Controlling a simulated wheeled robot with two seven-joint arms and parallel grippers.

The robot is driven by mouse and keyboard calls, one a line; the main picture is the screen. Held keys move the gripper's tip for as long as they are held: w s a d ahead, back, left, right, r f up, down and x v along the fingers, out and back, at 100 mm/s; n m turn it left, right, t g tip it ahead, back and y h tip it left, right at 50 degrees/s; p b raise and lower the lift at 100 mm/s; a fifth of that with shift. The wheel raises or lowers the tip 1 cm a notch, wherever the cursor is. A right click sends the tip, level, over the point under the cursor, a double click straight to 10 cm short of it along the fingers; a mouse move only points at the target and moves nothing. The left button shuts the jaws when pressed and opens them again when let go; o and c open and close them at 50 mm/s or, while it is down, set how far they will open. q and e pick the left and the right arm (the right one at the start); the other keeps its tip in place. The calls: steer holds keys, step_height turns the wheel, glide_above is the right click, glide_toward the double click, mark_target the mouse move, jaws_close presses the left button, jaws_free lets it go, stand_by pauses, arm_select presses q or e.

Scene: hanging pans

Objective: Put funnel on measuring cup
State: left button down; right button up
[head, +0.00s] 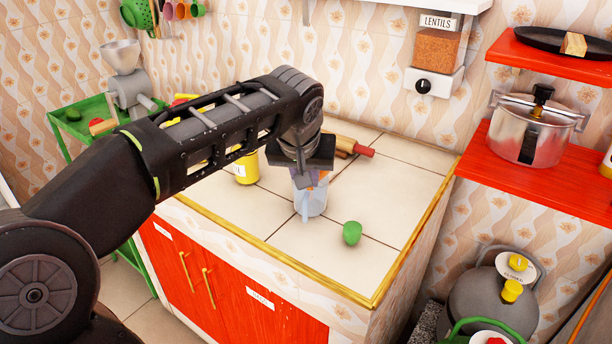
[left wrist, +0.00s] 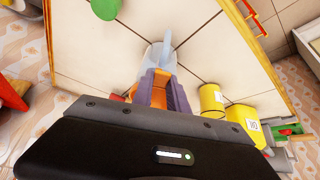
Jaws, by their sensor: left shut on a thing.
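The translucent pale-blue measuring cup (head: 309,201) stands on the tiled counter. It also shows in the left wrist view (left wrist: 160,55), with its handle pointing away from my gripper. My left gripper (head: 311,177) is directly above the cup, pointing down. It is shut on an orange piece, apparently the funnel (left wrist: 158,97), seen between the purplish fingers in the left wrist view. The fingers and the cup overlap in both views, so I cannot tell whether the funnel touches the cup rim. Most of the funnel is hidden. My right gripper is not in view.
A green fruit-like object (head: 352,233) lies in front of the cup, to its right. A yellow can (head: 246,168) stands to the left. A rolling pin (head: 352,146) lies behind. The counter's right side is clear. A red shelf (head: 560,182) holds a pot (head: 532,130).

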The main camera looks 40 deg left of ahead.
arm_select(q)
steer(key=shift+f+b, duration=0.95)
steer(key=shift+f, duration=0.1)
steer(key=c, duration=1.2)
jaws_free()
steer(key=shift+c, duration=0.2)
steer(key=shift+r, duration=0.15)
steer(key=v, duration=0.7)
steer(key=shift+s+r+p, duration=0.2)
steer(key=shift+r+p, duration=0.05)
steer(key=shift+p, duration=0.2)
steer(key=shift+d+f, duration=0.1)
steer(key=shift+d, duration=0.05)
